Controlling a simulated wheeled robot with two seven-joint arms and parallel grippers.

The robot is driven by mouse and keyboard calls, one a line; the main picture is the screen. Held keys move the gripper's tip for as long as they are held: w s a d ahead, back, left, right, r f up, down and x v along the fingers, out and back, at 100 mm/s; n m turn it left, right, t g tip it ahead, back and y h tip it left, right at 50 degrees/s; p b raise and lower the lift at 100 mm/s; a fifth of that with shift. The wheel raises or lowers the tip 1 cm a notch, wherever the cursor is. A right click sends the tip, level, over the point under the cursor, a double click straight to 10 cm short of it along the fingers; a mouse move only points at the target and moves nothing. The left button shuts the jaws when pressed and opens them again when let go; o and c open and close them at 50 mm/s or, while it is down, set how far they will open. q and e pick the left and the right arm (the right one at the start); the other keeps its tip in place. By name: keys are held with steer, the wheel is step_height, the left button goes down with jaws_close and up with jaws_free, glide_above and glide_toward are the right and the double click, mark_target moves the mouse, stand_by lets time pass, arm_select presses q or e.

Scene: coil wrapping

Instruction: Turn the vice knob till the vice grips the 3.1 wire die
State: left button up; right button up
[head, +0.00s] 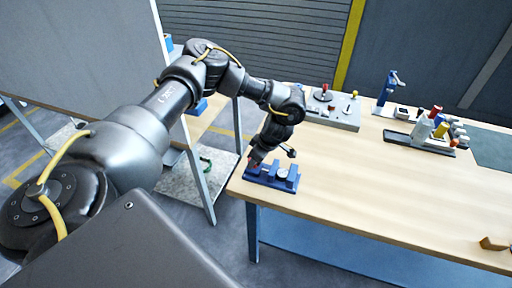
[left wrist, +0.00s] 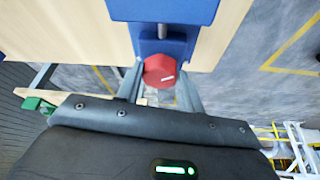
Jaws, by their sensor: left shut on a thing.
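The blue vice (head: 275,179) sits at the near left corner of the wooden table. A small pale round piece (head: 283,174), perhaps the wire die, shows between its blocks; I cannot tell whether the jaws touch it. In the left wrist view the blue vice body (left wrist: 172,45) fills the top centre, with a metal screw running to the red knob (left wrist: 159,71). My left gripper (head: 254,162) is at the knob end of the vice. Its fingers (left wrist: 161,82) are shut on the red knob, one on each side. My right gripper is in neither view.
A grey panel with knobs (head: 332,108) stands at the table's back left. A blue stand (head: 387,88) and a grey tray of coloured bottles (head: 420,140) are further right. A brown block (head: 494,243) lies at the right edge. The middle of the tabletop (head: 370,190) is clear.

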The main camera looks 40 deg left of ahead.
arm_select(q)
steer(key=o, duration=0.7)
steer(key=shift+r, duration=0.1)
steer(key=b+v, duration=0.1)
steer(key=v, duration=0.9)
steer(key=shift+r+b, duration=0.25)
steer(key=shift+b, duration=0.1)
steer(key=shift+d, duration=0.1)
